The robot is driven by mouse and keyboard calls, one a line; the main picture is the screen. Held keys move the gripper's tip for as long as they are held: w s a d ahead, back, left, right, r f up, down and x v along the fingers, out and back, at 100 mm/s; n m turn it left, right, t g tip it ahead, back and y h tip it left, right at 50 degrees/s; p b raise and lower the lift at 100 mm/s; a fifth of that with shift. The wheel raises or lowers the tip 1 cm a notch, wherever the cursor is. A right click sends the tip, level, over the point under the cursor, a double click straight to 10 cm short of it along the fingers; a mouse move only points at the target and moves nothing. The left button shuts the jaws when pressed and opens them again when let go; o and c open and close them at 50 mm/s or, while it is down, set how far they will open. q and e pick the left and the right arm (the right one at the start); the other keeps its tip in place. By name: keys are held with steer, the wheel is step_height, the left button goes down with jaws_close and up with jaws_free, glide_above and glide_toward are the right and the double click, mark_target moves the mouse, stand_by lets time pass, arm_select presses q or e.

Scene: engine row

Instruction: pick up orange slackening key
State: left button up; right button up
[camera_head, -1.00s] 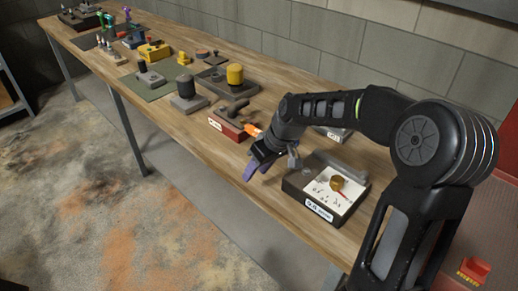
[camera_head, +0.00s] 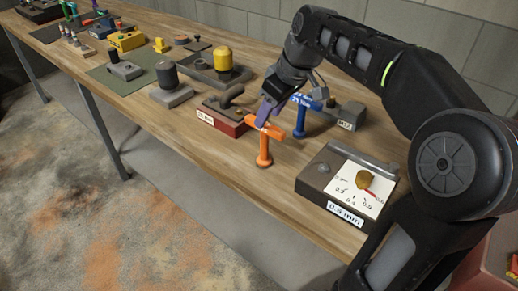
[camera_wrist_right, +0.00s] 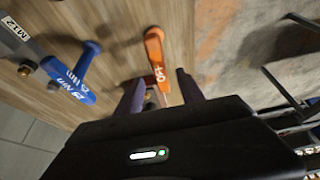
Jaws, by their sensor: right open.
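The orange slackening key (camera_head: 264,150) stands upright on the bench, a T-shape with a crossbar handle on a stem and a round foot. Its lettered handle (camera_wrist_right: 157,66) also shows in the right wrist view. My right gripper (camera_head: 266,112), with purple fingers, is open at the far end of the handle, pointing down. In the wrist view the two fingers (camera_wrist_right: 159,92) lie on either side of the near part of the handle, with gaps visible. Contact cannot be told. My left gripper is not in view.
A blue T-shaped key (camera_head: 303,112) stands close behind, by a grey block labelled M12 (camera_head: 346,116). A red-based block (camera_head: 222,120) is left of the orange key. A gauge box marked 0.5 mm (camera_head: 345,185) is at right. The bench front edge is near; bare wood lies before the key.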

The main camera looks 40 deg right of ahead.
mark_target(261, 132)
stand_by(0.3)
steer(key=shift+x, duration=1.35)
steer(key=shift+p+x, duration=0.6)
steer(key=shift+x, duration=2.05)
steer(key=shift+s, duration=0.25)
jaws_close()
